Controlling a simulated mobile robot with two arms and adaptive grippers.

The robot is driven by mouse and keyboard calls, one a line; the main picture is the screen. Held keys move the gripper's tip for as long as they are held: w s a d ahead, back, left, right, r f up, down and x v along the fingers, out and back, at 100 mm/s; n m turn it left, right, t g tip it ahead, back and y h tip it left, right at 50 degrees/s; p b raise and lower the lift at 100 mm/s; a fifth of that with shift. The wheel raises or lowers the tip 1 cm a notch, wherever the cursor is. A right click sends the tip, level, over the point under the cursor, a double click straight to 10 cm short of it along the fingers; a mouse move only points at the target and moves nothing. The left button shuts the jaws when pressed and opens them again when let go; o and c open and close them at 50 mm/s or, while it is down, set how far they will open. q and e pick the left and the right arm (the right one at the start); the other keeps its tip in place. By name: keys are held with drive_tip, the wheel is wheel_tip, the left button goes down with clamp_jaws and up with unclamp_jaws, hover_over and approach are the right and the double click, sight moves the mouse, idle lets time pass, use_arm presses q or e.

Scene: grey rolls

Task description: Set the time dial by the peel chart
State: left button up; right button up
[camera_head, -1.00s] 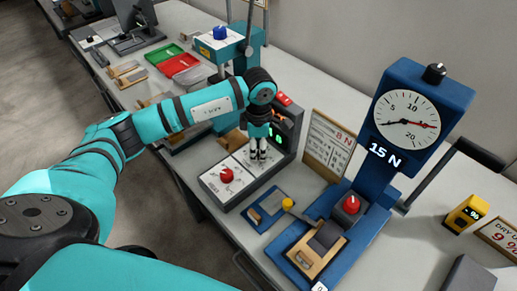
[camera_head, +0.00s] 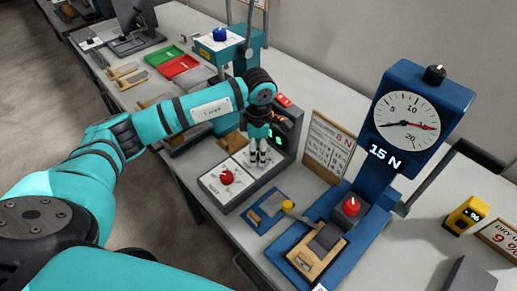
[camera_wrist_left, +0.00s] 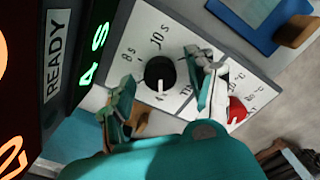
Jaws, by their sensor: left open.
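The time dial (camera_wrist_left: 159,73) is a black round knob with a white pointer mark, on a white panel with second marks such as 8 s and 10 s. Its pointer is toward the bottom of the wrist view, near a mark that looks like 4. My left gripper (camera_head: 258,157) is open above the panel; in the wrist view its fingers (camera_wrist_left: 163,95) lie on either side of the dial. I cannot tell whether they touch it. In the head view the gripper hides the dial. A chart card (camera_head: 328,147) with 8 N in red stands behind the panel.
A red knob (camera_head: 227,177) sits on the same panel; it also shows in the wrist view (camera_wrist_left: 237,109). A green display (camera_wrist_left: 92,53) reads 4 S beside a READY label. The blue force gauge (camera_head: 407,125) shows 15 N at right. Red and green trays (camera_head: 177,65) lie farther back.

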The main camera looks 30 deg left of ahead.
sight(258, 152)
use_arm(q)
wheel_tip(258, 152, up, 12)
idle(0.4)
drive_tip(key=shift+f, duration=0.1)
idle(0.3)
